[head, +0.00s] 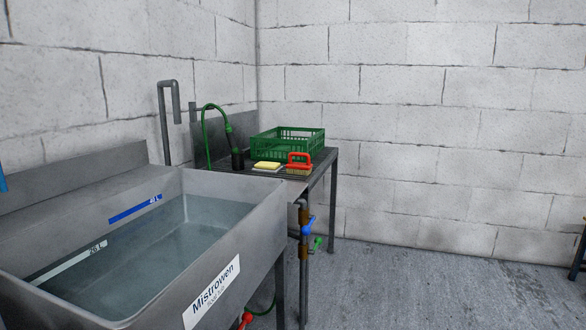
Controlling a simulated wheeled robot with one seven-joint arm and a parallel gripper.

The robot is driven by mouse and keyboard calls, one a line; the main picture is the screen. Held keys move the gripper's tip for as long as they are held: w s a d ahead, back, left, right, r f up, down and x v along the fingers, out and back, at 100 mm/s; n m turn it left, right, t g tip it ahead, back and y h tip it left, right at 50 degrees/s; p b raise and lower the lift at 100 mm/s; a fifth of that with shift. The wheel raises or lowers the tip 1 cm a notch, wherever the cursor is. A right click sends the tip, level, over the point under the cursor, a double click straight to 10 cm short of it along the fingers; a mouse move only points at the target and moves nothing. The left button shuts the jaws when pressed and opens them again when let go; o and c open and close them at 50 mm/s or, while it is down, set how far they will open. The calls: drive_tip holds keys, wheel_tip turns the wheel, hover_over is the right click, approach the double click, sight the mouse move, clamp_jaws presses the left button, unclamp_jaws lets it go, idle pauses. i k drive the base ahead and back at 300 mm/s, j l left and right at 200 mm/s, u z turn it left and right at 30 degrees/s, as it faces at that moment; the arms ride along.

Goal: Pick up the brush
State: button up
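The brush (299,169) has a red handle and a tan bristle block. It lies on the metal side table (333,156) near its front edge, handle up, in front of the green crate. My gripper is not visible in the head view.
A yellow sponge (267,165) lies left of the brush. The green crate (290,143) stands behind both. A green hose (207,128) arches at the left. A large sink (262,222) with water fills the near left. The floor (440,285) to the right is clear.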

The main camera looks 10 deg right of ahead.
sight(302, 168)
drive_tip(key=i+l+u, duration=0.2)
drive_tip(key=i+l, duration=1.5)
